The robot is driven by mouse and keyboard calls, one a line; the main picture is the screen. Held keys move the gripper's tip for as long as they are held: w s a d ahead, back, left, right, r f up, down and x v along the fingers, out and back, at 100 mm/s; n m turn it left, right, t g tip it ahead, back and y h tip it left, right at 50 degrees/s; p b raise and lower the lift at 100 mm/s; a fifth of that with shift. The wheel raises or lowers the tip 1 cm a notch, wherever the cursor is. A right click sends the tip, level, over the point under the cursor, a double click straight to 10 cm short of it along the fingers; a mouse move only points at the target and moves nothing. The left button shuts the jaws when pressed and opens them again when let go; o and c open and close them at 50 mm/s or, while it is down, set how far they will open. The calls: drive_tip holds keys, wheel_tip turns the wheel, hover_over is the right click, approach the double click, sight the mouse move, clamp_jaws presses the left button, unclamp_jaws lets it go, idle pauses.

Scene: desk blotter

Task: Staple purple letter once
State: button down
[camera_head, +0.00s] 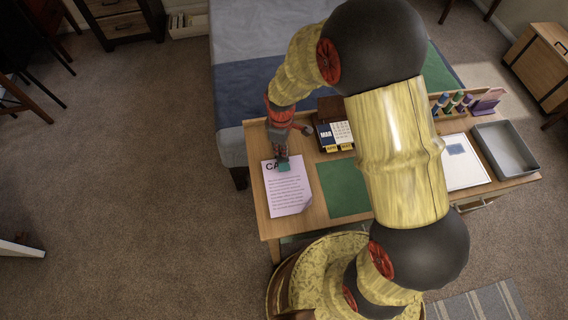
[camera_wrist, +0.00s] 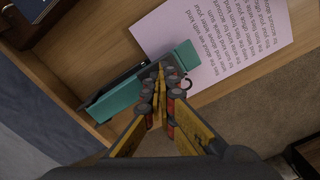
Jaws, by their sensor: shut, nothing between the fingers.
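The pale purple letter (camera_head: 288,194) lies flat at the left end of the desk. It also shows in the wrist view (camera_wrist: 225,35), at the top right. A teal stapler (camera_wrist: 118,99) lies across the letter's edge in the wrist view, with one end over the paper. In the head view only a small teal part of the stapler (camera_head: 284,167) shows at the letter's top. My gripper (camera_wrist: 160,78) is shut and empty. Its fingertips are over the middle of the stapler and hide part of it; I cannot tell whether they touch.
The wooden desk (camera_head: 262,215) carries a green blotter (camera_head: 342,190), a calendar (camera_head: 342,132), a white sheet (camera_head: 464,163), a grey tray (camera_head: 505,150) and a pen holder (camera_head: 452,104). A bed (camera_head: 230,110) stands behind the desk. My arm hides the desk's middle.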

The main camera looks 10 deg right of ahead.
drive_tip(key=shift+r+p, duration=2.65)
drive_tip(key=shift+r, duration=0.85)
drive_tip(key=shift+s+m, duration=0.2)
drive_tip(key=shift+m, duration=0.3)
drive_tip(key=s+d+r+m+t, duration=0.2)
drive_tip(key=s+r, duration=0.4)
drive_tip(key=r, duration=0.4)
drive_tip(key=s+d+r+m+t, duration=0.1)
drive_tip(key=s+d+r+m, duration=0.3)
drive_tip(key=r, duration=0.6)
drive_tip(key=s+d+r+m+t, duration=0.2)
drive_tip(key=s+d+r+m, duration=0.2)
drive_tip(key=s+r, duration=0.5)
drive_tip(key=shift+r+m+t, duration=0.3)
drive_tip(key=shift+r+m, duration=0.2)
drive_tip(key=shift+r, duration=0.45)
